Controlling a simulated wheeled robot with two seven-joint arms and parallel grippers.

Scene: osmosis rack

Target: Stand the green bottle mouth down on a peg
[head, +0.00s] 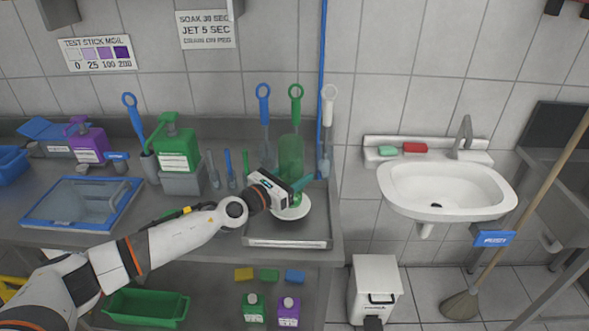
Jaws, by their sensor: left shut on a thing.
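The green bottle (291,153) is translucent and stands upright in the picture, its wide part up. A narrower green part shows low down, just above a round white dish (305,212), so the mouth seems to point down. My left gripper (297,186) reaches in from the left and is shut on the bottle's lower part, partly hiding it. I cannot tell whether the bottle touches the dish. My right gripper is not in view.
The dish sits in a grey tray (287,241) at the counter's right end. Long-handled brushes (263,105) stand behind the bottle. A green pump container (178,150) and a blue-framed lidded basin (80,202) are to the left. A white sink (447,190) is to the right.

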